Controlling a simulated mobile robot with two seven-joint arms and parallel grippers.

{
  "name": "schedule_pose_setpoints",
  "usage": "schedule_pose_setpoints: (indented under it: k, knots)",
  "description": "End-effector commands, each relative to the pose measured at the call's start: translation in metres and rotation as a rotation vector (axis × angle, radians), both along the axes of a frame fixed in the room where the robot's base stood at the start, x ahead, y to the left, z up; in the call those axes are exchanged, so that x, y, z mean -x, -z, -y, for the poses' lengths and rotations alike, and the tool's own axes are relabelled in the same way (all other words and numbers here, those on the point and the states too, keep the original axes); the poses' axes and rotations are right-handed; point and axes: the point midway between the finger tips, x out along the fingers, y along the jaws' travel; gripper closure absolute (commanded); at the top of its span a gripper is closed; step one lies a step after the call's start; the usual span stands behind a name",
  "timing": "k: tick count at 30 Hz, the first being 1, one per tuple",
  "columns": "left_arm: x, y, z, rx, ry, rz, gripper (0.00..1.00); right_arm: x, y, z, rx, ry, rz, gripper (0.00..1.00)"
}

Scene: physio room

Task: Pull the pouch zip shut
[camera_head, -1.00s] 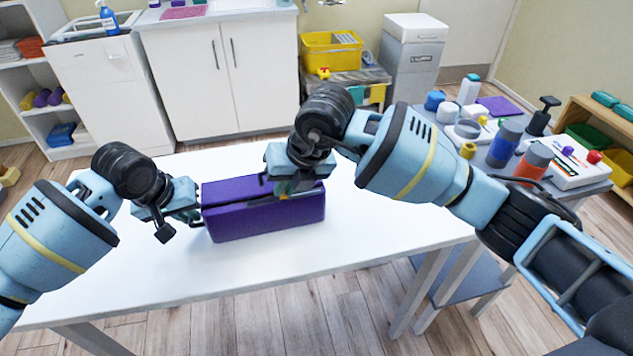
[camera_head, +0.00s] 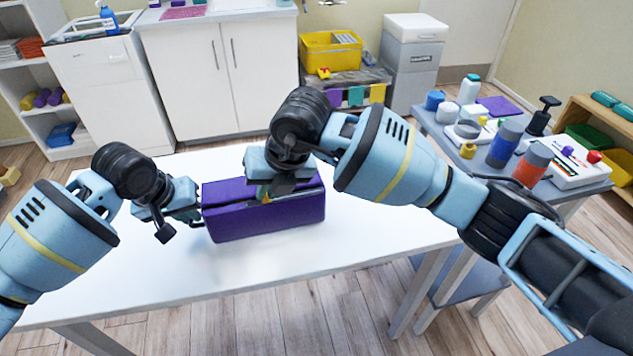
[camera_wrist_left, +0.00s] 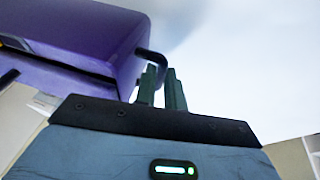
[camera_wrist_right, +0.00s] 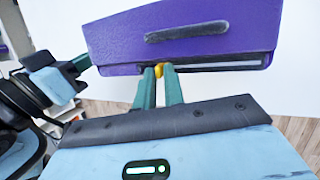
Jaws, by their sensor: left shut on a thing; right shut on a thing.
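The purple pouch (camera_head: 230,222) lies on the white table, its long side facing me. My left gripper (camera_head: 199,212) is at its left end, shut on a dark end tab (camera_wrist_left: 152,55), which shows in the left wrist view between the green fingers (camera_wrist_left: 163,82). My right gripper (camera_head: 266,192) is above the pouch's top, near its middle, shut on the small yellow zip pull (camera_wrist_right: 159,70). In the right wrist view a dark slit with a pale strip (camera_wrist_right: 225,66) runs along the pouch to the right of the pull. My gripper partly hides the zip line in the head view.
The white table (camera_head: 330,265) is otherwise clear around the pouch. A grey side table (camera_head: 470,165) at the right holds bottles, jars and a white box. White cabinets (camera_head: 190,70) and a yellow bin (camera_head: 330,52) stand behind.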

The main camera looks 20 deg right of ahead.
Motion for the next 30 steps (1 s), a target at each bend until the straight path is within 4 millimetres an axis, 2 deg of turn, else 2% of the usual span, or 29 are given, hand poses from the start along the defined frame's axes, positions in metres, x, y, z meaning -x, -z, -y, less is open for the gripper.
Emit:
schedule_pose_setpoints:
  k: [26, 27, 30]
  knots:
    - [0.003, 0.004, 0.003, 0.002, 0.008, -0.009, 1.00, 0.001, 0.001, -0.029, -0.001, -0.001, -0.002, 1.00]
    - [0.003, 0.004, 0.003, 0.002, 0.008, -0.009, 1.00, 0.001, 0.001, -0.028, 0.000, 0.000, -0.001, 0.84]
    - [0.003, 0.004, 0.003, 0.001, 0.007, -0.009, 1.00, 0.001, 0.001, -0.028, 0.000, 0.000, -0.001, 0.71]
